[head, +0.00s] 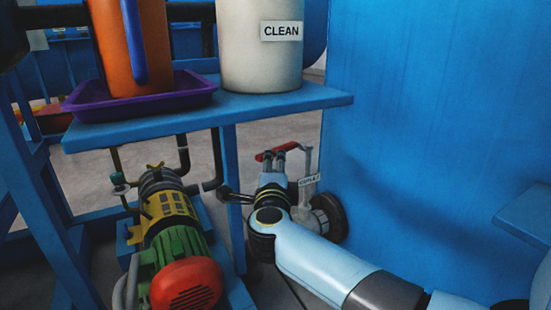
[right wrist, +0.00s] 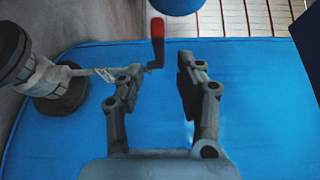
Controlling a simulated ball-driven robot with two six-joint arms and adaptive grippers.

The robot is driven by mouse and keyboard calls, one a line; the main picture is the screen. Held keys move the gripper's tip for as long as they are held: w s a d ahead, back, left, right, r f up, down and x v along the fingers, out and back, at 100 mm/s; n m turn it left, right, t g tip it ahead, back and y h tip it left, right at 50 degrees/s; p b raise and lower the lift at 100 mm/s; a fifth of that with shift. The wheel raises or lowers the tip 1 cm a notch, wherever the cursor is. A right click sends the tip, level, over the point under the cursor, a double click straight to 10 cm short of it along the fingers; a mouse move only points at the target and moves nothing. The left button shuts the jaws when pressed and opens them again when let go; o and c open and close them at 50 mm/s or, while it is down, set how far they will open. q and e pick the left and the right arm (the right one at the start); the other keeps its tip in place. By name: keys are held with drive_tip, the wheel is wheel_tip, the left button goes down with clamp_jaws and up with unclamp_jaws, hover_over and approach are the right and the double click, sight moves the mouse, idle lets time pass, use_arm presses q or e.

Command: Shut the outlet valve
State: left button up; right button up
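The outlet valve has a red lever handle (head: 270,154) on a grey pipe and body (head: 303,197), with a small tag (head: 309,180) that seems to read "OUTLET". My right gripper (head: 272,157) is at the handle in the head view and partly overlaps it. In the right wrist view, my right gripper (right wrist: 158,76) has its two fingers apart with nothing held between them. The red handle (right wrist: 157,42) shows just beyond the fingertips, nearer the left finger. I cannot tell whether that finger touches it. My left gripper is not in view.
A blue shelf (head: 330,97) carries a purple tray (head: 90,113), an orange jug (head: 150,50) and a white "CLEAN" container (head: 258,65). A pump with a red-ended motor (head: 186,285) stands left of my right arm. A large blue wall (head: 430,120) stands right.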

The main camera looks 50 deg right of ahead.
sight(276, 149)
drive_tip(key=b+x, duration=0.1)
drive_tip(key=x, duration=0.5)
drive_tip(key=shift+w+d+f+b, duration=0.15)
drive_tip(key=shift+w+f+b, duration=0.05)
drive_tip(key=shift+b, duration=0.15)
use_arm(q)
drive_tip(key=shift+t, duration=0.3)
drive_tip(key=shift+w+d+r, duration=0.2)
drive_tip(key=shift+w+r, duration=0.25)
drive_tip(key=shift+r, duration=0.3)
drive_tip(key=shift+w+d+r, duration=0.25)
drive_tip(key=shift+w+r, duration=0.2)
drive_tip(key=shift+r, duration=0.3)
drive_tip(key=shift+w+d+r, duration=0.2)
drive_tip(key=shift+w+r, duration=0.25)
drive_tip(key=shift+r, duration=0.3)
use_arm(e)
drive_tip(key=shift+w+d+r, duration=0.15)
drive_tip(key=shift+w+d, duration=0.3)
drive_tip(key=shift+d, duration=0.1)
clamp_jaws()
